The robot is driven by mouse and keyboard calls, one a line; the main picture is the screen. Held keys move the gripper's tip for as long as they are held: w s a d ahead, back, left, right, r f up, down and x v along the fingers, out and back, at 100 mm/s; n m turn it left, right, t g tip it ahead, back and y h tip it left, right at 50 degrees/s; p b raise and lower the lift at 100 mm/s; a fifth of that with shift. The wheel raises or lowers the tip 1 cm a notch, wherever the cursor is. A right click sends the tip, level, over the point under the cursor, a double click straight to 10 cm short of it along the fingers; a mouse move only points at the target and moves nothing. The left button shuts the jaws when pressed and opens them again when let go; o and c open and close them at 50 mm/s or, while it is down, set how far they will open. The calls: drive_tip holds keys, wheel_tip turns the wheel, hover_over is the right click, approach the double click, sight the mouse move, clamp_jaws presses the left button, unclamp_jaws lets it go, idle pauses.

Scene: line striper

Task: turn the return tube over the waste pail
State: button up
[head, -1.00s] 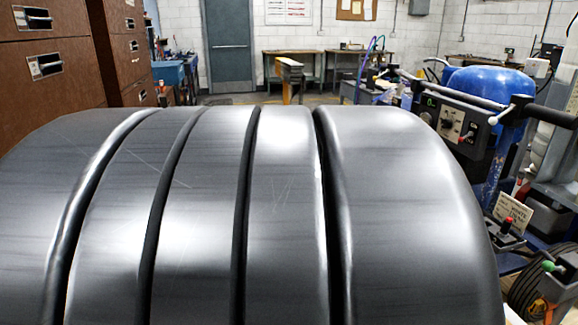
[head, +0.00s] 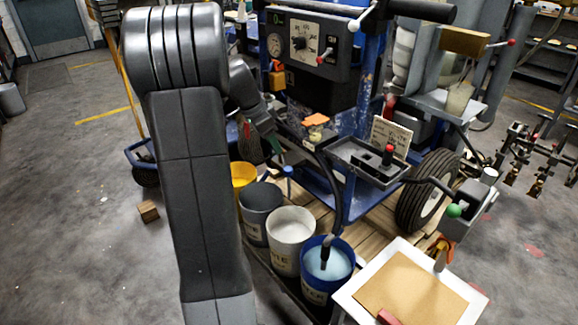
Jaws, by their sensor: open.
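Several pails stand in a row on the wooden deck beside the striper: a yellow pail (head: 243,180), a dark grey pail (head: 257,228), a white pail (head: 287,258) and a blue pail (head: 314,290) with pale liquid. Their labels are too small to read surely, so I cannot tell which is the waste pail. A black tube (head: 340,195) curves down, its end in the blue pail. I cannot tell whether it is the return tube. My gripper (head: 271,138) shows partly behind my dark arm, near the machine's front and above the pails. Its fingers are hard to make out.
The striper's control box (head: 303,50) and blue frame stand behind the pails. A wooden block (head: 148,211) lies on the otherwise open floor at left.

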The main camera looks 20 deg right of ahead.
sight(287, 169)
drive_tip(key=b+x, duration=0.2)
drive_tip(key=x, duration=1)
drive_tip(key=shift+a+f, duration=0.1)
clamp_jaws()
